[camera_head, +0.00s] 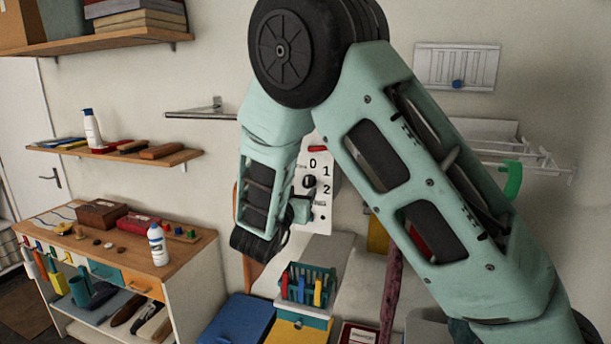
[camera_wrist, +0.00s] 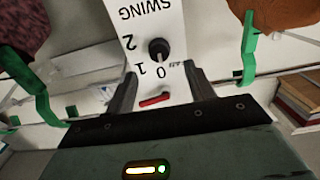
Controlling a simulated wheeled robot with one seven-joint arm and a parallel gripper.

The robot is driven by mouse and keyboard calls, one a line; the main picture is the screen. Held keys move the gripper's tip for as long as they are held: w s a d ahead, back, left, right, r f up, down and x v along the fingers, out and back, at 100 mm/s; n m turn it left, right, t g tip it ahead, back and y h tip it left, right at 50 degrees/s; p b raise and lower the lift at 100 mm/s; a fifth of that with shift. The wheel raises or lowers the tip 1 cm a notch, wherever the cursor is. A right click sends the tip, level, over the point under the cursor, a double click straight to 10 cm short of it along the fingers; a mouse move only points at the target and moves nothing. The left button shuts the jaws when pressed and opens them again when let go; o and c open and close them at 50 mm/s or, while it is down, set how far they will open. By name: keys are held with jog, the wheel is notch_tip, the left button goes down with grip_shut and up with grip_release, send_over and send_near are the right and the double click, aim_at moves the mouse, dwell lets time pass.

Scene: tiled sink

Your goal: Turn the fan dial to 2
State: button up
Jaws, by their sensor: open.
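The fan dial is a round black knob (camera_wrist: 159,49) on a white panel (camera_wrist: 155,15) marked 0, 1, 2 and SWING, upside down in the wrist view. Its pointer direction is hard to make out. In the head view the knob (camera_head: 310,182) and panel (camera_head: 321,215) show just right of my wrist, partly covered by it. My gripper (camera_wrist: 161,70) is open and empty, its two fingers either side of the panel's lower part, with the knob ahead between them. I cannot tell whether the fingers touch anything.
A red switch (camera_wrist: 154,100) sits on the panel near 0. Green hooks (camera_wrist: 249,45) stand either side in the wrist view. Below the panel are a tool basket (camera_head: 307,284) and a blue box (camera_head: 240,322). A workbench (camera_head: 190,250) stands left.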

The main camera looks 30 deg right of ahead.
aim_at(307, 183)
jog(key=p+x, duration=0.2)
jog(key=x, duration=0.4)
jog(key=shift+w+d+p, duration=0.2)
jog(key=shift+d+p, duration=0.1)
jog(key=c, duration=0.9)
